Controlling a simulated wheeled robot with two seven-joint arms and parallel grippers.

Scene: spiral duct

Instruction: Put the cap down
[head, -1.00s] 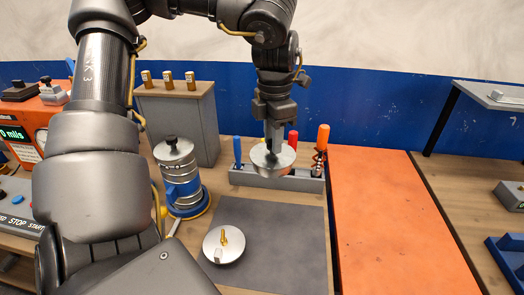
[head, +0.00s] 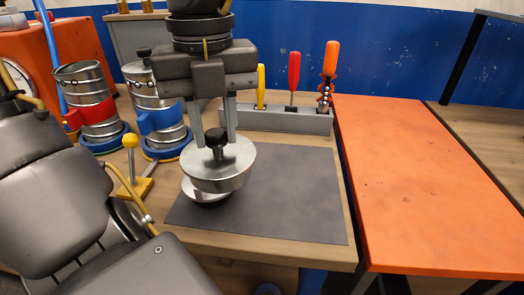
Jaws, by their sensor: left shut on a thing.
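The cap (head: 232,172) is a round silver lid with a black knob (head: 216,142) on top. My left gripper (head: 214,132) points down from above, its two fingers shut on the knob. The cap is level and appears to hang over the dark grey mat (head: 285,195). Below it, a second pale metal disc (head: 192,191) lies on the mat, mostly hidden by the cap. I cannot tell the gap between cap and disc. My right gripper is not in view.
Two metal canisters stand at left, one with a red band (head: 97,112), one with a blue band (head: 163,120). A yellow-knobbed lever (head: 130,142) stands before them. A grey rack (head: 275,120) holds screwdriver-like tools behind the mat. An orange table (head: 430,190) is at right. The mat's right side is clear.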

